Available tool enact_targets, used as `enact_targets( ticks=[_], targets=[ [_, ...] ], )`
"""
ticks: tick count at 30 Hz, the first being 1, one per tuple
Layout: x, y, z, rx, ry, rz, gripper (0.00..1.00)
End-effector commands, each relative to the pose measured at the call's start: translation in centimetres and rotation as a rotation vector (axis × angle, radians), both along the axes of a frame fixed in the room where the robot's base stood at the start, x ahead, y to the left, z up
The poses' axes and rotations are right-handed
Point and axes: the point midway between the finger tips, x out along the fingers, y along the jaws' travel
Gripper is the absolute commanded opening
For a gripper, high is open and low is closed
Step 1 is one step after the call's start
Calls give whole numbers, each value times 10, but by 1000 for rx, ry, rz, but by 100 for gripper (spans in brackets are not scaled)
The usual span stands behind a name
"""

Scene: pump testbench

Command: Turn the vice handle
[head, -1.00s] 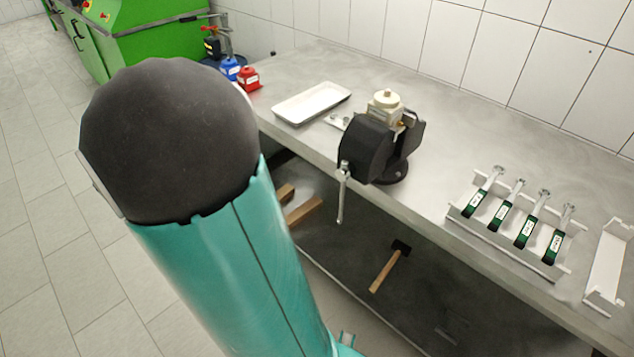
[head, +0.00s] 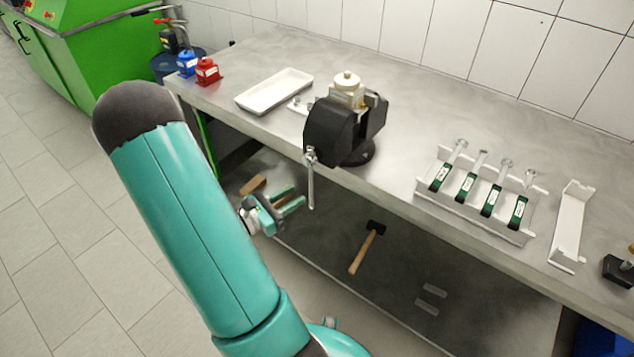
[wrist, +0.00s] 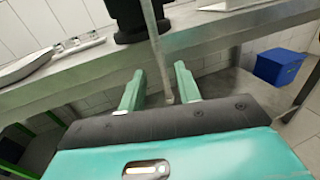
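The black vice (head: 335,128) stands at the front edge of the metal workbench with a pale pump part (head: 347,86) on top, in its jaws. The vice handle (head: 311,180) is a thin metal bar hanging almost straight down in front of the bench edge. My gripper (head: 296,199) is open just left of the handle's lower part in the head view. In the wrist view my open gripper (wrist: 160,90) has its two green fingers apart, and the handle (wrist: 157,50) runs down between them in the picture. I cannot tell whether the fingers touch it.
The bench (head: 420,110) carries a white tray (head: 274,91), red (head: 207,72) and blue (head: 187,65) containers, and a rack (head: 475,205) of green-labelled tools. A hammer (head: 366,247) lies on the lower shelf. A blue bin (wrist: 278,66) shows at the right of the wrist view.

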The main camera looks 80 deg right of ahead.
Motion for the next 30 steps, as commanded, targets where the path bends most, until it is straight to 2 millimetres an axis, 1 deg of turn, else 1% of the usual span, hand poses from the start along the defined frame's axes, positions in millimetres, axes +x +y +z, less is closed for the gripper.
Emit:
enact_targets(
  ticks=[1,6,12,18,25,29,30],
  targets=[
    [-8,-8,0,0,0,-5,33],
    [-29,-35,0,-1,-2,-5,33],
    [-48,-59,0,-1,-2,-4,33],
    [-55,-69,0,0,-1,-1,33],
    [-55,-69,0,0,-1,0,33],
    [-55,-69,0,0,-1,0,8],
    [-55,-69,0,0,-1,0,0]
  ],
)
